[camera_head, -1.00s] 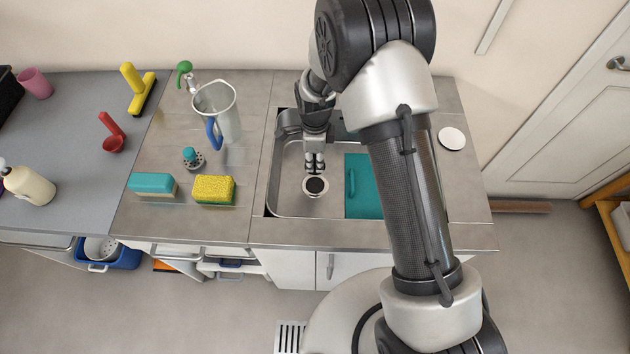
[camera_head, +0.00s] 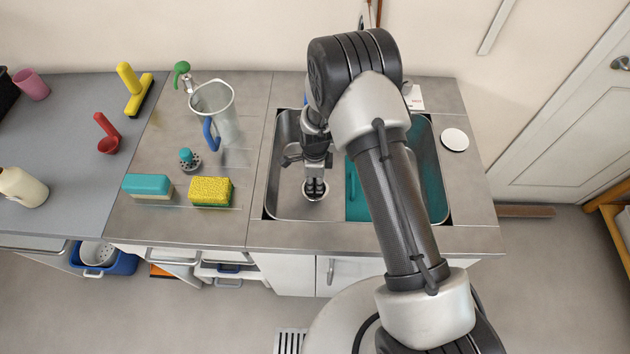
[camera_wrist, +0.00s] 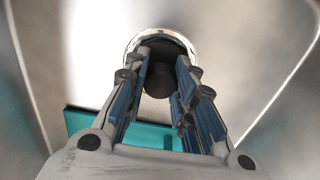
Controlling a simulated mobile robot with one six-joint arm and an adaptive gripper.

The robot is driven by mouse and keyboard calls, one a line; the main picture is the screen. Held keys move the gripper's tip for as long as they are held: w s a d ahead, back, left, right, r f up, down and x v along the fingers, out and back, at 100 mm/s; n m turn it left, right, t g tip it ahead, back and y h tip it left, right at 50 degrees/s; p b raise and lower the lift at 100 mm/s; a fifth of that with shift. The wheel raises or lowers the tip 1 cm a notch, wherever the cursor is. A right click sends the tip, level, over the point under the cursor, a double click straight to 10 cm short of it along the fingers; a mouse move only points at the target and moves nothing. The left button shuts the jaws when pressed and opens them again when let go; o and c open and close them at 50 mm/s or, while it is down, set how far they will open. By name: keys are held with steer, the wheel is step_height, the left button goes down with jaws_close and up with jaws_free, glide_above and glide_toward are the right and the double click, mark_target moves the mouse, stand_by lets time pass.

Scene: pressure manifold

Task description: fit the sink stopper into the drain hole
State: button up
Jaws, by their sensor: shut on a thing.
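My gripper (camera_head: 315,188) points down into the left sink basin, right over the drain hole. Its fingers are shut on the dark stopper (camera_wrist: 158,82), whose rounded end shows between the fingertips in the wrist view. The drain's bright metal ring (camera_wrist: 133,40) curves around the fingertips and the dark area there. In the head view the ring (camera_head: 306,192) shows around the fingertips, which hide its middle. I cannot tell whether the stopper is seated in the hole or just above it.
A teal board (camera_head: 352,205) lies at the basin's right, close to my gripper. On the left counter are a pitcher (camera_head: 226,120), a yellow sponge (camera_head: 211,191), a teal sponge (camera_head: 147,186) and a teal-knobbed strainer (camera_head: 190,159). The basin's left floor is clear.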

mark_target(315, 180)
steer(key=shift+f, duration=0.15)
steer(key=o, duration=1)
steer(key=shift+o, duration=0.2)
step_height(315, 180, up, 12)
steer(key=p, duration=0.3)
steer(key=shift+r, duration=0.25)
